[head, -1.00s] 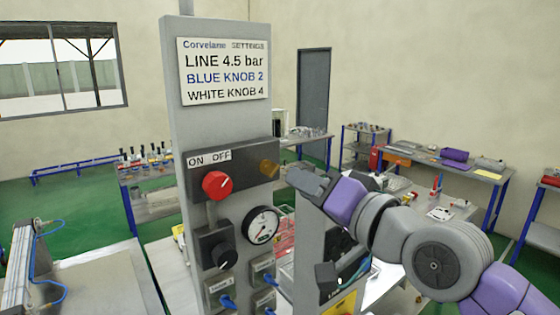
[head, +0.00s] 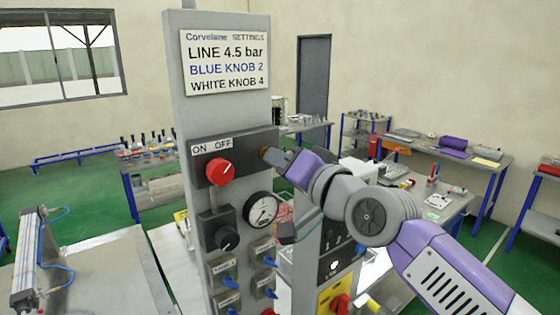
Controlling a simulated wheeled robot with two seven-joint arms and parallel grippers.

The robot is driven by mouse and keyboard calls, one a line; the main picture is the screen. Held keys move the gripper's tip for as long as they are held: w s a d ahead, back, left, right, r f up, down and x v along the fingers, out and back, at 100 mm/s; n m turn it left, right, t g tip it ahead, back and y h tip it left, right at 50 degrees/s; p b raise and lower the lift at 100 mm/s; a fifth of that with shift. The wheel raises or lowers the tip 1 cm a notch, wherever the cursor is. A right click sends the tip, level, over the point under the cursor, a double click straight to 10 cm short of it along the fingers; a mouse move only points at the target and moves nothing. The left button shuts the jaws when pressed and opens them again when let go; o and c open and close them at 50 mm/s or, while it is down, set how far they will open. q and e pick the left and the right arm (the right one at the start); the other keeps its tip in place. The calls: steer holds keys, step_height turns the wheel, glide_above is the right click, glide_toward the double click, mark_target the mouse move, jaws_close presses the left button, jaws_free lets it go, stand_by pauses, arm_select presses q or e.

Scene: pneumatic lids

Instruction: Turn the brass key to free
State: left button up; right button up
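The brass key (head: 264,152) is at the right end of the dark switch box (head: 240,161) on the grey column, right of the red knob (head: 220,172). Only a small brownish part of it shows. My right gripper (head: 273,156) reaches in from the right, its tip at the key and overlapping it in the picture. The fingers are too small and too covered to tell whether they are open or shut on the key. The label above the red knob reads ON OFF. My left gripper is not in view.
Below the switch box are a pressure gauge (head: 262,209), a black knob (head: 225,238) and several small valves with blue fittings. A settings sign (head: 227,60) is above. A panel with a yellow part (head: 330,295) stands below my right arm. Workbenches stand behind.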

jaws_close()
steer(key=n+b, duration=0.5)
steer(key=n, duration=1.2)
steer(key=shift+n, duration=0.4)
stand_by(0.3)
steer(key=o, duration=0.5)
jaws_free()
